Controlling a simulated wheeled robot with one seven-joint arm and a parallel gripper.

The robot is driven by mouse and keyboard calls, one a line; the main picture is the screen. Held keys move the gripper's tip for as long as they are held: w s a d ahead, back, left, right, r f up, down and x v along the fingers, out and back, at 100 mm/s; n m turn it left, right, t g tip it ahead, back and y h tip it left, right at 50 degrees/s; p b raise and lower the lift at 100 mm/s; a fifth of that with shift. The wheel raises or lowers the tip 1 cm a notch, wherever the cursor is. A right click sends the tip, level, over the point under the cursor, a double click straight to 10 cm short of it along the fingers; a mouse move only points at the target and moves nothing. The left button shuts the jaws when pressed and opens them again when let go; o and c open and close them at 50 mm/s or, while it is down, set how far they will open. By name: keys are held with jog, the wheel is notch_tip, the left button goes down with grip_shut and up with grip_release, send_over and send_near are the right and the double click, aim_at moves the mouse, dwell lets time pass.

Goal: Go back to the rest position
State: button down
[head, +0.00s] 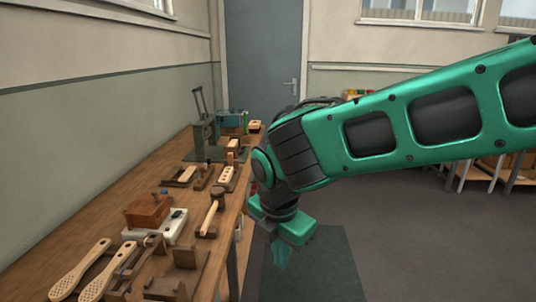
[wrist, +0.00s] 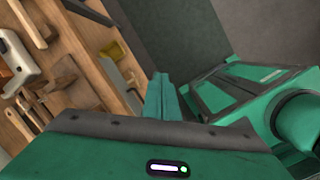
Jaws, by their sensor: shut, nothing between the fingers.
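My gripper (head: 279,257) hangs at the end of my green arm, pointing down, beside the front edge of the workbench (head: 75,222). It is over the floor, apart from the bench top. Its fingers are shut with nothing between them. In the wrist view the closed green fingers (wrist: 163,97) show at the middle, with the bench (wrist: 72,62) to the left and dark floor beyond. My arm reaches in from the right and hides part of the bench's far right side.
On the bench are wooden brushes (head: 80,268), a mallet-like tool (head: 211,214), a brown wooden box (head: 147,211), drilled blocks (head: 227,175) and a dark upright press (head: 203,127). A dark green mat (head: 335,262) lies on the floor. Open floor extends right. A closed door (head: 264,60) stands behind.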

jog(key=s+d+m+g, duration=0.1)
jog(key=s+d+m, duration=0.1)
jog(key=d+m, duration=1.75)
jog(key=s+d+f+m+g, duration=0.1)
jog(key=s+d+m, duration=1.3)
jog(key=s+d, duration=0.2)
jog(key=d, duration=0.2)
jog(key=shift+s+d+f+y, duration=0.15)
jog(key=shift+d+f+y, duration=0.05)
jog(key=shift+d+y, duration=0.2)
jog(key=shift+w+f+g, duration=0.25)
jog(key=shift+w+g, duration=0.05)
jog(key=shift+w, duration=0.35)
